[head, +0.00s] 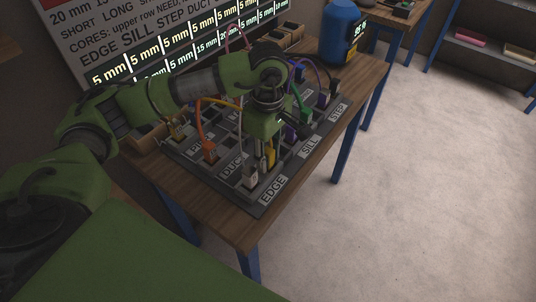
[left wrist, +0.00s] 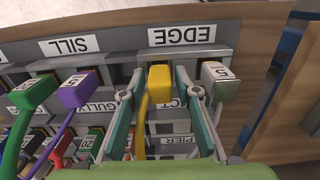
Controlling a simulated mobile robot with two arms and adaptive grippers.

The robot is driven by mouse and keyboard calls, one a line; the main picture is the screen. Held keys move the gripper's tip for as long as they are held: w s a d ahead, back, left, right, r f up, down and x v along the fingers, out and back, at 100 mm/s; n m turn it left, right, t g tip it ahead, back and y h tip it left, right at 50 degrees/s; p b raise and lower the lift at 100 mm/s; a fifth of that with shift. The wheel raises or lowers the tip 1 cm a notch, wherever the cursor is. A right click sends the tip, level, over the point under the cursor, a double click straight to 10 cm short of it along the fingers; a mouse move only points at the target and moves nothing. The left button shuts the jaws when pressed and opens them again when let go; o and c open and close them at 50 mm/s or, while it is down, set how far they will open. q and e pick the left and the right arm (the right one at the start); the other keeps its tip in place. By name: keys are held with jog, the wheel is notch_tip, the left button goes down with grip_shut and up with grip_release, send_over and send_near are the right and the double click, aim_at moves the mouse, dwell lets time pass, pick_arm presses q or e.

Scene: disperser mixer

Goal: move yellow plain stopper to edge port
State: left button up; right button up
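The yellow stopper (left wrist: 160,82) sits upright between the two fingers of my left gripper (left wrist: 160,88), with its yellow cord running back toward the wrist. In the head view the yellow stopper (head: 271,153) shows under my left gripper (head: 268,145), near the front corner of the board. Its lower end is hidden, so I cannot tell whether it is seated or held above a port. My right gripper is not in view.
A white-grey stopper (left wrist: 218,80) stands close beside my right-hand finger. Purple (left wrist: 78,91) and green (left wrist: 35,92) stoppers with cords stand on the other side by the SILL label (left wrist: 70,46). A blue container (head: 340,32) stands at the table's back. The floor at right is clear.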

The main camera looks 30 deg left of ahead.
pick_arm(q)
notch_tip(320, 180, up, 12)
jog(key=shift+r, duration=0.1)
dwell(0.7)
